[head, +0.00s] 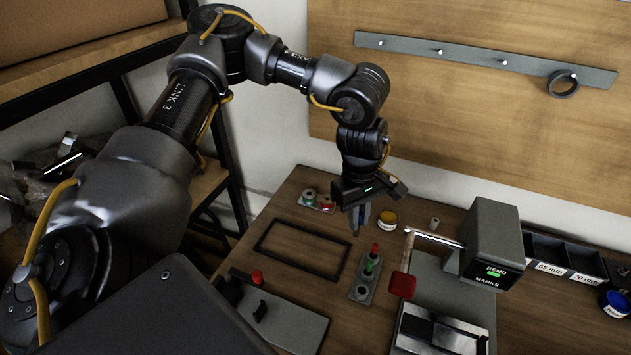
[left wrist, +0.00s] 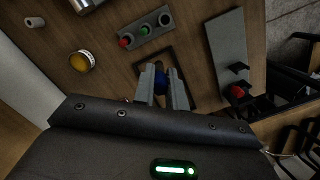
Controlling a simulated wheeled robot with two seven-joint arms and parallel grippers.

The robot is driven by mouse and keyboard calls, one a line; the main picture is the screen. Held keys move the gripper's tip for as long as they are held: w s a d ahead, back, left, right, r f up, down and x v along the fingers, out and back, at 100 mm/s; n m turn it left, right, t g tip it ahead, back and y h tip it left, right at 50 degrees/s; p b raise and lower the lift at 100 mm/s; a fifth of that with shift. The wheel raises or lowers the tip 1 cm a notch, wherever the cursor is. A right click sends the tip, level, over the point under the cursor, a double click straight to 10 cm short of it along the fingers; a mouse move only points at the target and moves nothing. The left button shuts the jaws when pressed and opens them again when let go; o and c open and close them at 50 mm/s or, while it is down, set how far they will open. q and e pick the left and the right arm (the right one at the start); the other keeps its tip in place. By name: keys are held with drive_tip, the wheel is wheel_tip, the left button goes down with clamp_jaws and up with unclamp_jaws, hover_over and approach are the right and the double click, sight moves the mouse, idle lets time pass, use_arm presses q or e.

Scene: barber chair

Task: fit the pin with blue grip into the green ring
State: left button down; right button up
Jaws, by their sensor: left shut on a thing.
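My left gripper (head: 358,222) is shut on the pin with blue grip and holds it above the table. The blue grip (left wrist: 160,82) shows between the two fingers in the left wrist view; the pin's lower end is hidden. A grey holder (head: 360,292) carries a red-topped pin (head: 375,249), a green-topped pin (head: 369,266) and one empty hole. My right gripper is not in view.
A yellow jar (head: 388,219) and a small grey cylinder (head: 434,223) stand at the back. A dark rectangular frame (head: 283,262) lies left of the holder. A grey bending machine (head: 490,237) with a red-ended lever (head: 403,285) stands to the right. Shelves stand at left.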

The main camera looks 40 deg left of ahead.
use_arm(q)
drive_tip(key=w+a+f+n+t+y+b, duration=0.1)
drive_tip(key=w+a+f+n+b, duration=0.25)
drive_tip(key=a+n, duration=0.5)
drive_tip(key=w+a+f+n+b, duration=0.2)
drive_tip(key=w+a+n, duration=0.3)
drive_tip(key=a+n, duration=0.3)
drive_tip(key=w+a+f+n+t+y+b, duration=0.1)
drive_tip(key=w+a+f+n+b, duration=0.25)
drive_tip(key=a+n, duration=0.45)
drive_tip(key=shift+n, duration=0.55)
drive_tip(key=w+a+f, duration=0.1)
drive_tip(key=f, duration=0.1)
drive_tip(key=w+a+f+p, duration=0.1)
drive_tip(key=f, duration=0.2)
drive_tip(key=a+f+p, duration=0.1)
drive_tip(key=f, duration=0.2)
drive_tip(key=shift+w, duration=0.4)
drive_tip(key=shift+f, duration=0.1)
drive_tip(key=shift+d, duration=0.1)
